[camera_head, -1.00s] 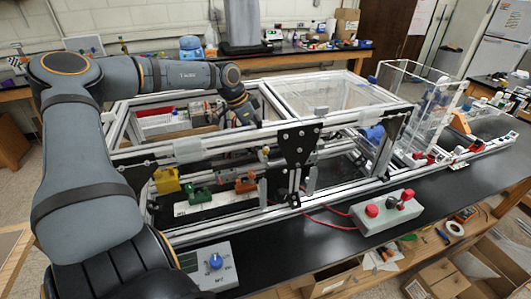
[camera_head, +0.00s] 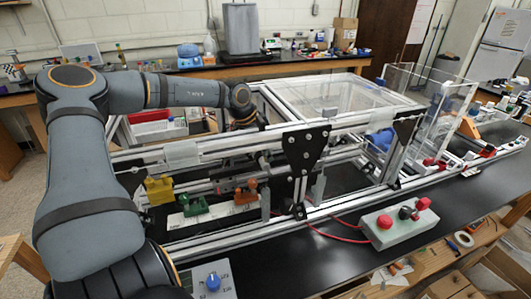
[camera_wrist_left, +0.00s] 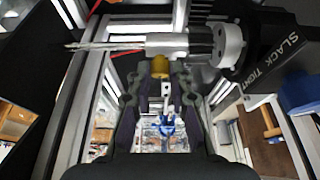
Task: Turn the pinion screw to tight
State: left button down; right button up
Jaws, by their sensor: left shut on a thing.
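In the left wrist view the pinion screw (camera_wrist_left: 160,67) is a small brass-coloured knob beneath a silver cylinder. My left gripper (camera_wrist_left: 160,74) has its two dark fingers on either side of the knob and is shut on it. A black plate (camera_wrist_left: 277,66) to the right carries the words SLACK and TIGHT. Which word the screw stands at cannot be told. In the head view my left gripper (camera_head: 246,118) reaches down at the far side of the frame's upper rail and is partly hidden. My right gripper is not in view.
The aluminium extrusion frame (camera_head: 232,142) stands on a black bench. A box with red knobs (camera_head: 392,226) and a box with a blue knob (camera_head: 213,282) stand in front. Yellow (camera_head: 159,190), green and orange blocks sit inside the frame. A clear acrylic box (camera_head: 425,100) stands at the right.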

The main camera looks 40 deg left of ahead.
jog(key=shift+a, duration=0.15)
pick_arm(q)
jog(key=shift+f, duration=0.1)
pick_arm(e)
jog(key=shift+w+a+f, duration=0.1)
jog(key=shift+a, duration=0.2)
pick_arm(q)
jog(key=shift+m+g+h, duration=0.3)
jog(key=shift+m, duration=0.1)
jog(key=shift+a+m, duration=0.1)
jog(key=shift+m, duration=0.2)
jog(key=shift+m+h+p, duration=0.3)
jog(key=shift+p, duration=0.15)
jog(key=m+g+p, duration=0.1)
jog(key=p, duration=0.3)
jog(key=m+h+p, duration=0.1)
jog(key=m+p, duration=0.1)
jog(key=p, duration=0.3)
jog(key=shift+w+a+r+g+h, duration=0.1)
jog(key=shift+r+g+h, duration=0.2)
jog(key=shift+g, duration=0.1)
jog(key=shift+f+m+p, duration=0.3)
jog(key=shift+p, duration=0.25)
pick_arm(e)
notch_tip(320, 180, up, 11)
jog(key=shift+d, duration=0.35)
